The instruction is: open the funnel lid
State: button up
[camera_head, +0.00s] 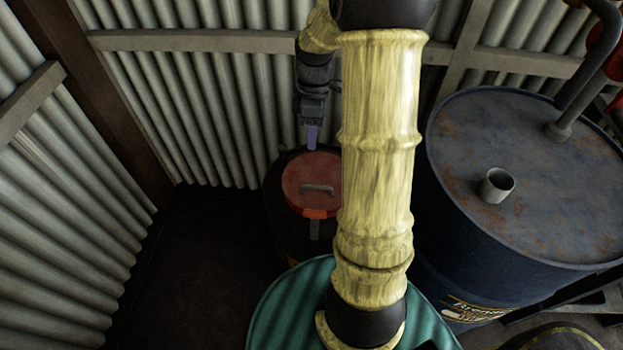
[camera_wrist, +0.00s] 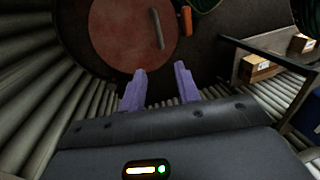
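The funnel lid (camera_head: 307,180) is a round, dull red disc with a grey bar handle (camera_head: 317,190) and an orange tab (camera_head: 320,212) at its front edge. It lies flat and looks closed on a dark drum (camera_head: 283,222) by the back wall. In the wrist view the lid (camera_wrist: 118,38) fills the upper left, with its handle (camera_wrist: 157,29) and the orange tab (camera_wrist: 187,19) to the right. My gripper (camera_wrist: 161,78) has two purple fingers, apart with nothing between them. In the head view my gripper (camera_head: 312,143) is over the lid's far edge; I cannot tell the exact gap.
A large rusty blue drum (camera_head: 535,165) with a short open pipe (camera_head: 497,185) stands at the right. Corrugated metal walls (camera_head: 200,110) close in behind and at the left. The dark floor (camera_head: 195,265) left of the lidded drum is clear. Shelves with small boxes (camera_wrist: 257,68) show in the wrist view.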

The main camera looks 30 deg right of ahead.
aim_at(311, 186)
jog(key=f, duration=0.5)
jog(key=s+a+f+b, duration=0.1)
jog(key=f, duration=0.3)
jog(key=s+f, duration=0.1)
jog(key=f, duration=0.4)
jog(key=shift+s+a+f+b, duration=0.25)
jog(key=shift+a+f+b, duration=0.05)
jog(key=shift+b, duration=0.05)
grip_shut()
